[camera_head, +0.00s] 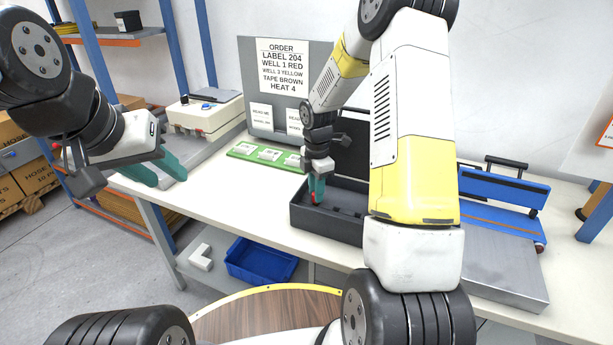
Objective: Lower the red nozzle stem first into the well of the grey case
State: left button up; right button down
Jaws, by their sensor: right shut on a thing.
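The grey case (326,225) lies open on the white table, its lid raised at the back. My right gripper (315,190) points down over the left part of the case, its teal fingers shut on the red nozzle (313,197). Only a small red part of the nozzle shows between the fingers. I cannot tell whether its stem is inside a well. My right arm hides the right part of the case. My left gripper (159,172) is open and empty, its teal fingers apart near the table's left edge.
An order board (283,58) stands at the back, with a green board of white cards (268,153) before it. A white device (205,114) stands at back left. A blue-and-steel machine (505,187) is on the right. The front left tabletop is clear.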

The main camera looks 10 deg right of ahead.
jog(key=shift+f, duration=0.4)
dwell(0.5)
jog(key=c, duration=1.1)
grip_release()
jog(key=shift+c, duration=0.2)
jog(key=shift+r, duration=0.15)
notch_tip(320, 180, up, 8)
jog(key=shift+f, duration=0.2)
